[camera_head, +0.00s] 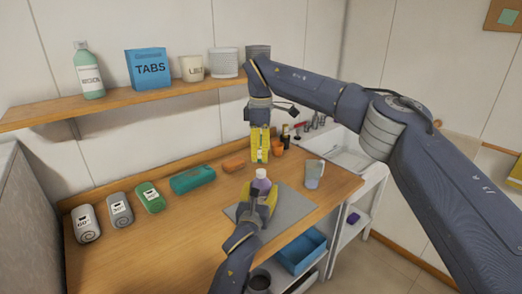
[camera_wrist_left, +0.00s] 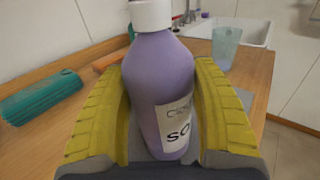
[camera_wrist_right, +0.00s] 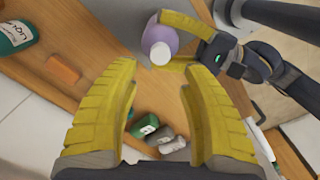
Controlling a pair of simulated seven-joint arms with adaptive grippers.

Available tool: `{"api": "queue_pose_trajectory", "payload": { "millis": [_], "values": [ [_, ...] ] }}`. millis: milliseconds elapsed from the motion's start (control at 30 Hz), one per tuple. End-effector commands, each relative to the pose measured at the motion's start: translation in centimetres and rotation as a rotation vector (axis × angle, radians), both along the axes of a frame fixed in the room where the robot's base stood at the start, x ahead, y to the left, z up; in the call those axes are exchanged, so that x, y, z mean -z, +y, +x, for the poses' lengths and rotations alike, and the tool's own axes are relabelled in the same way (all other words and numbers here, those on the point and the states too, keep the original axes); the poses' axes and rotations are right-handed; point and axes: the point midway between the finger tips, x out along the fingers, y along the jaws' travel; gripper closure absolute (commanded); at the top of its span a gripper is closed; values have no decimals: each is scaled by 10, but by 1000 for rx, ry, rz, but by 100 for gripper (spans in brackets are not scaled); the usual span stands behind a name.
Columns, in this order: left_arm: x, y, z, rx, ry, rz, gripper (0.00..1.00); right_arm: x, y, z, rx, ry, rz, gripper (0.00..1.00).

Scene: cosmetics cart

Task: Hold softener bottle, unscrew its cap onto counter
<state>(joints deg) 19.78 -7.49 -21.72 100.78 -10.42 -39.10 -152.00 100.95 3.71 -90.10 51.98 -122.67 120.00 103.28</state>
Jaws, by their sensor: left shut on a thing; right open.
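The softener bottle is lavender with a white cap and part of a white label. It is upright at the grey mat (camera_head: 292,208) on the counter; its base is hidden. The bottle (camera_wrist_left: 163,80) fills the middle of the left wrist view, its cap (camera_wrist_left: 151,15) on its neck. My left gripper (camera_head: 259,192) is shut around the bottle's body, with yellow fingers on both sides. My right gripper (camera_head: 260,143) is open and empty, pointing down above and behind the bottle. In the right wrist view the cap (camera_wrist_right: 160,54) is beyond the fingertips, clear of both fingers.
A translucent cup (camera_head: 314,175) stands right of the mat. A teal towel roll (camera_head: 193,179), an orange block (camera_head: 234,165) and several containers lie left and behind. The sink (camera_head: 350,155) is at the right. A shelf (camera_head: 130,101) with goods hangs above.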

Motion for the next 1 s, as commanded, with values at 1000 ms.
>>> {"api": "queue_pose_trajectory", "payload": {
  "millis": [1000],
  "values": [
    [1, 0, 0, 0, 2, 0, 100, 76, 0, 0, 2, 0, 0, 55]
  ]
}}
